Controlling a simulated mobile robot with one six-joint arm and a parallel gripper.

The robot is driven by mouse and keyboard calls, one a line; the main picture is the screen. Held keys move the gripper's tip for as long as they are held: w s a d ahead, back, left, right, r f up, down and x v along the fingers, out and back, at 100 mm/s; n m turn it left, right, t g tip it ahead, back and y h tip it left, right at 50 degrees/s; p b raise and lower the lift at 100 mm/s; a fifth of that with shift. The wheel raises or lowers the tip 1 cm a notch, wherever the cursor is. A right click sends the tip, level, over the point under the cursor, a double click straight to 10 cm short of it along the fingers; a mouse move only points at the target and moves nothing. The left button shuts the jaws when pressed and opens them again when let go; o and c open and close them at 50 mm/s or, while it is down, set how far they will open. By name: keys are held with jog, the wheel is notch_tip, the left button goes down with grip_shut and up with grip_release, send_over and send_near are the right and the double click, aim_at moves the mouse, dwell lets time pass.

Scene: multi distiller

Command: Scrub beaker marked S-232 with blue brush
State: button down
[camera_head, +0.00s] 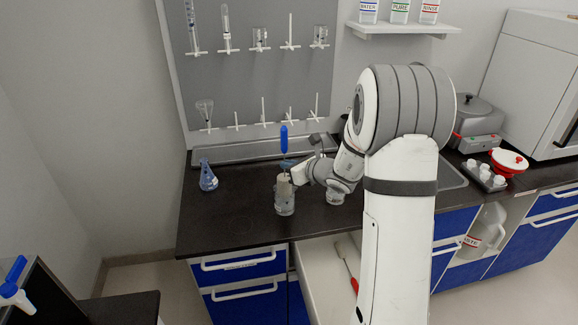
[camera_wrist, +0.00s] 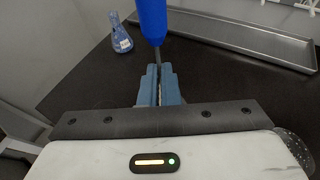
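My gripper (camera_head: 287,163) is shut on the thin shaft of the blue brush. The brush's blue handle (camera_head: 284,139) points up above the fingers; it also shows in the wrist view (camera_wrist: 152,22). The pale bristle head hangs below the gripper and appears to be inside a clear beaker (camera_head: 285,208) standing upright on the counter. No marking on this beaker can be read, so I cannot tell if it is S-232. In the wrist view the blue fingertips (camera_wrist: 158,88) close around the shaft, and the beaker is hidden below them.
A blue-tinted flask (camera_head: 208,178) stands to the left on the dark counter (camera_head: 235,220). Another glass vessel (camera_head: 335,197) stands right of the beaker, partly hidden by my arm. A metal trough (camera_head: 235,152) runs along the back. An open drawer (camera_head: 325,275) holds a red-handled brush (camera_head: 350,270).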

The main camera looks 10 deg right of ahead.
aim_at(285, 177)
jog(key=shift+f+b, duration=2.45)
jog(key=shift+f, duration=0.1)
jog(key=shift+r, duration=0.1)
